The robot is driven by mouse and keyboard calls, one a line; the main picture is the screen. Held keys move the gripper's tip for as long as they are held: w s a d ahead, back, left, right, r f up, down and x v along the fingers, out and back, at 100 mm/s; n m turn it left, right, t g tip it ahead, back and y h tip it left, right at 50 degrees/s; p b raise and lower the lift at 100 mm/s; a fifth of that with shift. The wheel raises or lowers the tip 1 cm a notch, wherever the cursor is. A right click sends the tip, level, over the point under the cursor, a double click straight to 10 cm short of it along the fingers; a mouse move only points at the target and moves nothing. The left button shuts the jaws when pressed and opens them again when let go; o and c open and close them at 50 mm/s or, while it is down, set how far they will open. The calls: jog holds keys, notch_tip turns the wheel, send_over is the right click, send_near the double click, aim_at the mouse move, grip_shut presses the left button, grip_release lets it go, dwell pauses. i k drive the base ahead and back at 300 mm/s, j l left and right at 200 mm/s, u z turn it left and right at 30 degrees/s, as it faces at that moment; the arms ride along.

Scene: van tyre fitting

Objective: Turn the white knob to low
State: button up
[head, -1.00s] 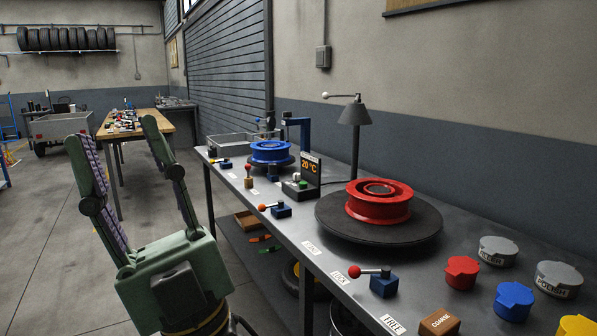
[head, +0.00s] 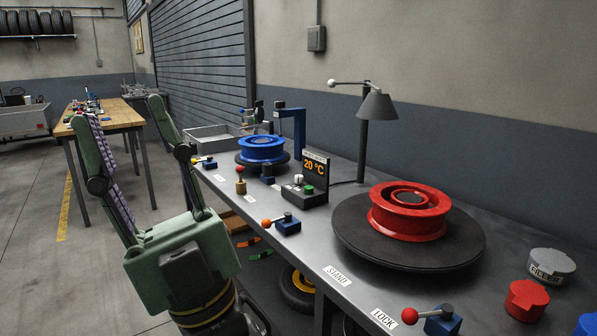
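A small white knob (head: 298,179) appears to sit on the dark control box (head: 312,199) below the orange 20 °C display (head: 315,166). A green button (head: 308,189) is beside it. The knob is too small for me to read its setting, and I cannot make out a low mark. My gripper (head: 118,112) is open and empty, its two green fingers pointing up and spread wide. It is over the floor to the left of the bench in the picture, apart from the box and the knob.
The grey workbench (head: 335,237) carries a red wheel (head: 410,213) on a black turntable, a blue wheel (head: 262,148), a lamp (head: 377,105) and several small levers. An orange-ball lever (head: 287,225) stands near the front edge. A wooden table (head: 112,114) stands behind, left. Floor on the left is clear.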

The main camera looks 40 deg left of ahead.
aim_at(298, 178)
jog(key=i+j+z, duration=0.1)
jog(key=j, duration=0.5)
jog(key=j+z, duration=0.1)
jog(key=j, duration=0.55)
jog(key=i+j, duration=0.2)
jog(key=j, duration=0.15)
jog(key=i+j+z, duration=0.15)
jog(key=i+j, duration=0.3)
jog(key=j, duration=0.2)
